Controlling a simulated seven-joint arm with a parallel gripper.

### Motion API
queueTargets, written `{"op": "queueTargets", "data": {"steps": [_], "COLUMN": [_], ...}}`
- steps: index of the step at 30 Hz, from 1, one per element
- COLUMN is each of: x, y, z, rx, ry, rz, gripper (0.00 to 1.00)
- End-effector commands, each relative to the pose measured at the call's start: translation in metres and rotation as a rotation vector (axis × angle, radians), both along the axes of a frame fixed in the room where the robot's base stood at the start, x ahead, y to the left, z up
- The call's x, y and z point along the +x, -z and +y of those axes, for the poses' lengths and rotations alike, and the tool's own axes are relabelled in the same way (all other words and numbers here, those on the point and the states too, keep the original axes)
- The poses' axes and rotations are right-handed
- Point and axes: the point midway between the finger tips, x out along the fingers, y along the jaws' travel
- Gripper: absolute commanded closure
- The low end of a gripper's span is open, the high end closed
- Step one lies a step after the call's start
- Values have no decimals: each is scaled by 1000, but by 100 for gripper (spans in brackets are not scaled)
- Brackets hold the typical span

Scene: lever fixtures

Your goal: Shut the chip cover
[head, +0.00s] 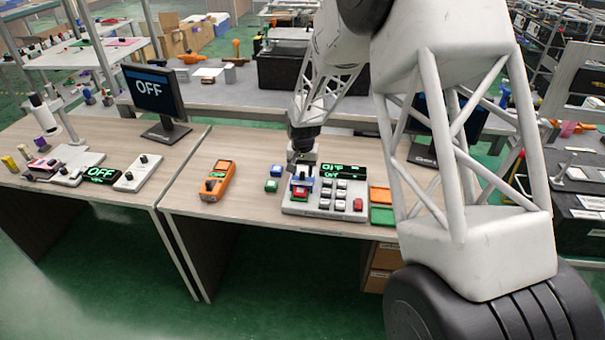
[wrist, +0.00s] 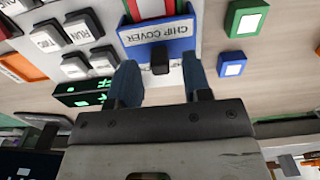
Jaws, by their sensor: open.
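The blue chip cover (wrist: 158,35) is in the wrist view, with its printed label and a small black tab (wrist: 160,60) at its edge. It also shows at the left of the grey button panel (head: 312,184) in the head view. Red and white surfaces (wrist: 150,9) show beside the cover; its exact angle is hard to tell. My gripper (wrist: 160,77) is open, its two blue fingers on either side of the black tab, with no clear contact. In the head view my gripper (head: 301,166) is just over the cover and partly hides it.
The panel has several grey buttons and a green OFF display (head: 345,171). Blue (head: 277,170) and green (head: 271,186) blocks stand to its left, then an orange meter (head: 217,181). Orange (head: 380,195) and green (head: 382,216) trays lie to the right. A monitor (head: 153,92) stands behind.

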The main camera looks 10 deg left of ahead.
Motion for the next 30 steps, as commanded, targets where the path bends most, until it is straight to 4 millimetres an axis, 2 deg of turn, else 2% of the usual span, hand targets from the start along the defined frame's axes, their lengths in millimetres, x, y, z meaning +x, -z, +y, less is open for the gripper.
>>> {"op": "queueTargets", "data": {"steps": [6,16,25,30], "x": [0,0,0,0], "y": [14,16,16,16], "z": [0,0,0,0], "rx": [0,0,0,0], "ry": [0,0,0,0], "rz": [0,0,0,0], "gripper": [55,55,100,100]}}
